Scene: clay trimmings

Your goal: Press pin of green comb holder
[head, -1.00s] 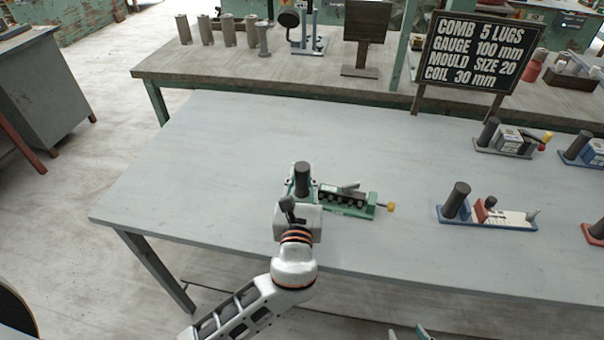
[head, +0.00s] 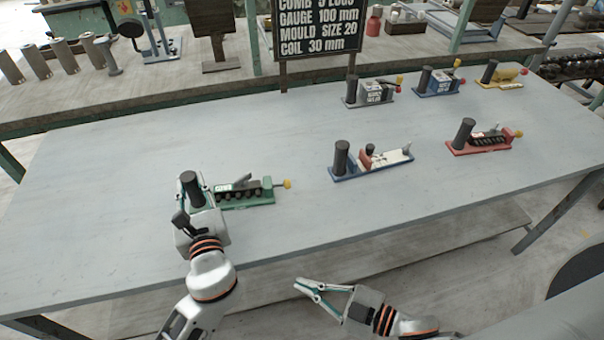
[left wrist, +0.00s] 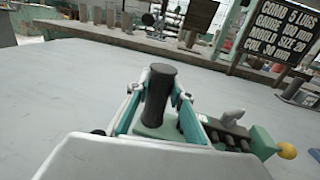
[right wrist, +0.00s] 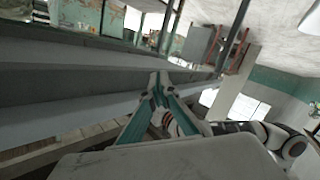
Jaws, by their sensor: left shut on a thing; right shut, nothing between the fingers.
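The green comb holder (head: 245,202) lies on the grey table, with a dark upright post (head: 190,190) at its left end, a row of dark lugs and a grey lever. Its pin ends in a yellow knob (head: 287,184) sticking out at the right end; the knob also shows in the left wrist view (left wrist: 287,151). My left gripper (left wrist: 160,88) is shut around the dark post, one finger on each side. My right gripper (head: 300,285) is shut and empty, in front of the table's front edge and apart from the holder. Its closed fingertips show in the right wrist view (right wrist: 158,80).
A blue holder (head: 370,170) and a red holder (head: 482,142) stand to the right, with grey (head: 370,96), blue (head: 437,82) and yellow (head: 503,76) ones behind. A black sign (head: 318,28) stands at the back. The table right of the yellow knob is clear.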

